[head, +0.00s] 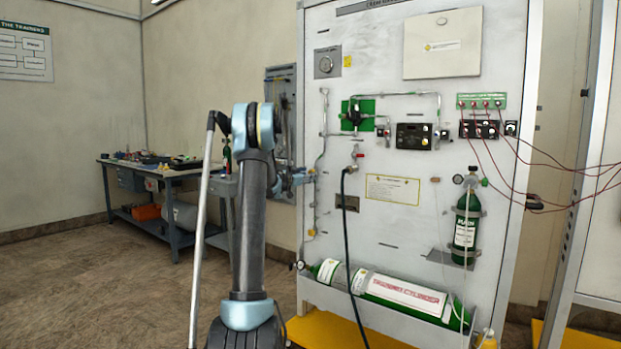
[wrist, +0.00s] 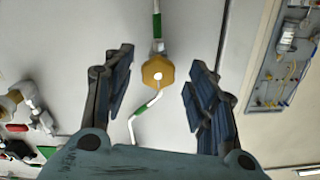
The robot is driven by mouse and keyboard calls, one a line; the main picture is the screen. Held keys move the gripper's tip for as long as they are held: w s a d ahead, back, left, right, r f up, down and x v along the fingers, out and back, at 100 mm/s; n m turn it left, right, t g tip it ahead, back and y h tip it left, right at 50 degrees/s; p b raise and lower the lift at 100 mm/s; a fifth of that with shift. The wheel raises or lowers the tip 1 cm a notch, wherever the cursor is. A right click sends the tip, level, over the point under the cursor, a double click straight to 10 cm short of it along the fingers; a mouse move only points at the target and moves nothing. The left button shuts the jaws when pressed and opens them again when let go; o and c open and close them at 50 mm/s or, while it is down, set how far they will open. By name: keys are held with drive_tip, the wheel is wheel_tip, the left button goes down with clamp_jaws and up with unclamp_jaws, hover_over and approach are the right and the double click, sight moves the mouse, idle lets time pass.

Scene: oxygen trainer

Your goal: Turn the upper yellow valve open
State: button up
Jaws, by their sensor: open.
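The yellow valve knob (wrist: 158,72) is many-sided with a pale centre and sits on a thin pipe against the white panel. In the wrist view it lies between the two spread dark fingers of my gripper (wrist: 161,62), with visible gaps on both sides. My gripper is open and holds nothing. I cannot tell its exact distance from the knob. In the head view my gripper (head: 300,177) is small and unclear at the panel's left edge, and I cannot make out the upper yellow valve there.
The white panel (head: 400,255) carries pipes, gauges and a green cylinder (head: 466,225). A long cylinder (head: 385,290) lies in the low tray. A tool board (wrist: 280,50) is beside the panel. A workbench (head: 160,172) stands far left. Open floor (head: 90,270) lies in front of it.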

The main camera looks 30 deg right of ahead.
drive_tip(key=shift+x, duration=1.65)
drive_tip(key=shift+a, duration=0.1)
drive_tip(key=c, duration=1.1)
